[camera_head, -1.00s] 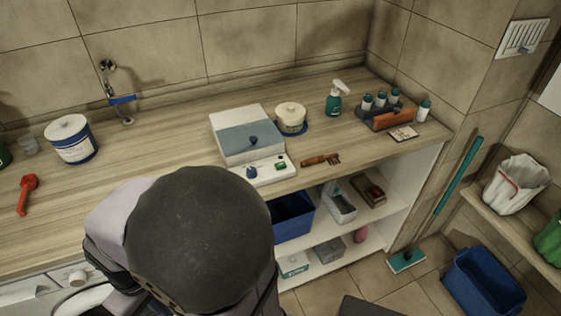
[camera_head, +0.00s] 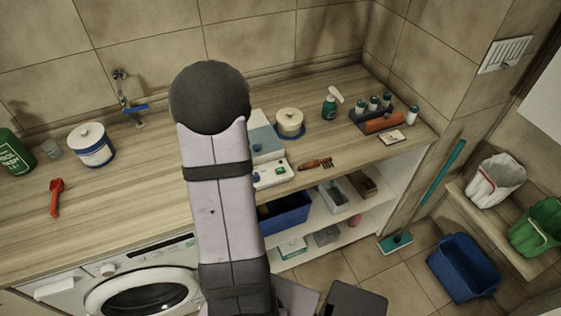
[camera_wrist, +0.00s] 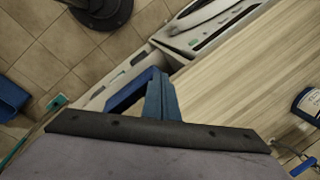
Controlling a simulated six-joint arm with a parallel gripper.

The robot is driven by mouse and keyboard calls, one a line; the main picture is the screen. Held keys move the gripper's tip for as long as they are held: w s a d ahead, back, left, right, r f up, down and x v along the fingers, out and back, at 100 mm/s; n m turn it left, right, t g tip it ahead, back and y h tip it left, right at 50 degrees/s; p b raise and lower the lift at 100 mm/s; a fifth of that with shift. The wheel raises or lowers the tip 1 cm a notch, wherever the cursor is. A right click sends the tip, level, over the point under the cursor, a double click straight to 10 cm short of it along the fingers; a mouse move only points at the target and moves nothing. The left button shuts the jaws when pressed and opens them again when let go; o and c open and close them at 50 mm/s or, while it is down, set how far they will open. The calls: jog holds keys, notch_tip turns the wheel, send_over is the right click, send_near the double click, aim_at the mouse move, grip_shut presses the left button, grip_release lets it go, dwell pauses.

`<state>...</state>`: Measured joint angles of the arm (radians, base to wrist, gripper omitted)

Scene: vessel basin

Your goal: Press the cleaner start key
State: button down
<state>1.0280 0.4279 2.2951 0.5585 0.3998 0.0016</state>
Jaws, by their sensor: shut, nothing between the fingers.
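The cleaner is a low white box with a grey-blue top (camera_head: 265,142) on the counter, partly hidden by my arm in the head view. Its white front panel (camera_head: 272,175) carries a small green key (camera_head: 281,169). My gripper is hidden behind my arm in the head view. In the wrist view my gripper (camera_wrist: 161,85) shows as narrow blue fingers, shut and empty, in front of the counter edge. The cleaner is not visible there, so I cannot tell the distance between them.
A brown brush (camera_head: 316,163) lies right of the panel. A lidded cream pot (camera_head: 290,122), a spray bottle (camera_head: 332,102) and a bottle rack (camera_head: 378,120) stand behind. A red scoop (camera_head: 56,197) and a white-blue tub (camera_head: 92,146) are left. The left counter is mostly clear.

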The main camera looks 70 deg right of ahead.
aim_at(278, 172)
jog(key=d+m+h, duration=0.1)
jog(key=d, duration=0.1)
jog(key=w+d+m+h, duration=0.1)
jog(key=d, duration=0.2)
jog(key=d+m, duration=0.1)
jog(key=d, duration=0.1)
jog(key=shift+w+d+r+t+h, duration=0.2)
jog(key=shift+w+d+t+h, duration=0.1)
jog(key=shift+w+h, duration=0.1)
jog(key=d+m+h, duration=0.1)
jog(key=d, duration=0.1)
jog(key=d+r+m+h, duration=0.1)
jog(key=d, duration=0.1)
jog(key=d+r+h, duration=0.1)
jog(key=d, duration=0.2)
jog(key=shift+s+r+m, duration=0.1)
jog(key=shift+r+m, duration=0.1)
jog(key=shift+m, duration=0.2)
jog(key=s+d+r+m+g+h, duration=0.3)
jog(key=s+d+r+m+g, duration=0.1)
jog(key=s+d, duration=0.4)
jog(key=shift+r+m+g+h, duration=0.3)
jog(key=shift+r+m+h, duration=0.1)
jog(key=shift+r+m, duration=0.25)
jog(key=shift+f, duration=0.1)
